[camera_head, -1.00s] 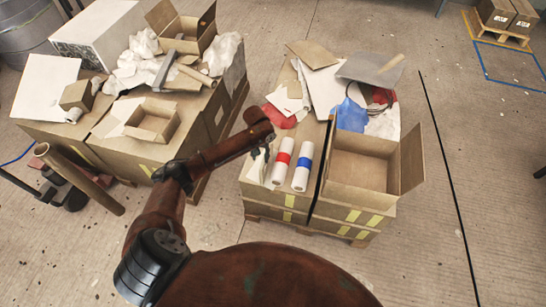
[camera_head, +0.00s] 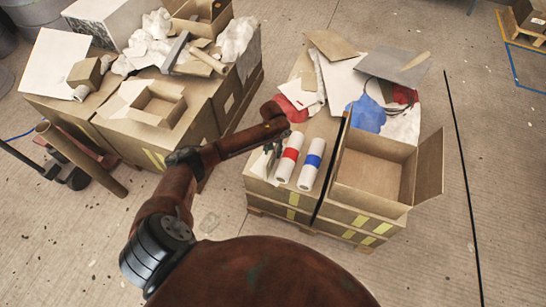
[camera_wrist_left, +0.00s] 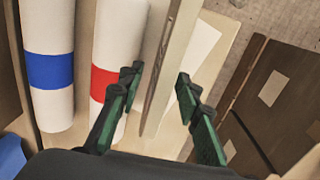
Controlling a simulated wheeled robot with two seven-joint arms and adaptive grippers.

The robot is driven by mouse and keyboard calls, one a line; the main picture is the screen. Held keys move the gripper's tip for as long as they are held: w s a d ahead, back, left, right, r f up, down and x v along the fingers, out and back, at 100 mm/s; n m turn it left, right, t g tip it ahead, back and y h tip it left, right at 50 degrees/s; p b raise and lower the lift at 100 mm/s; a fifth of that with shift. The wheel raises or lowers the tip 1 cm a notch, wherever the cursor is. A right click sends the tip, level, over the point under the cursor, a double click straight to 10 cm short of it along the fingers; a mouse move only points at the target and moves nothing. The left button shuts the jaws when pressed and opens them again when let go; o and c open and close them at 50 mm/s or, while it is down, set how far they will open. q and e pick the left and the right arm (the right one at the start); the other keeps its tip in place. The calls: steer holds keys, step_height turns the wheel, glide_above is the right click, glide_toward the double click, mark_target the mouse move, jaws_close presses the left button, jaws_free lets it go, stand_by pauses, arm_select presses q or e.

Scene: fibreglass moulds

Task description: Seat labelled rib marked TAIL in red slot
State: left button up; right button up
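My left gripper (camera_head: 272,157) hangs over the front left of the middle carton stack, left of the rolls. In the left wrist view its green fingers (camera_wrist_left: 160,88) are open. A thin beige board (camera_wrist_left: 166,70), possibly the rib, stands on edge between them, with a gap on each side. No TAIL label can be read. A white roll with a red band (camera_head: 288,160) lies beside the gripper. A white roll with a blue band (camera_head: 311,166) lies to its right. I cannot make out a red slot. My right gripper is not in view.
An open empty carton (camera_head: 374,167) stands right of the rolls. Red and blue sheets (camera_head: 367,113) and loose boards (camera_head: 394,66) lie behind it. A cluttered carton stack (camera_head: 110,115) stands on the left, with a brown tube (camera_head: 80,160) before it. Floor at right is mostly clear.

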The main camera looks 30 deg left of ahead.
mark_target(273, 156)
arm_select(q)
step_height(273, 156, down, 5)
steer(key=shift+w+r+b, duration=0.1)
steer(key=shift+r+b, duration=0.05)
steer(key=shift+b, duration=0.75)
steer(key=shift+r, duration=0.1)
steer(key=shift+c, duration=0.4)
jaws_close()
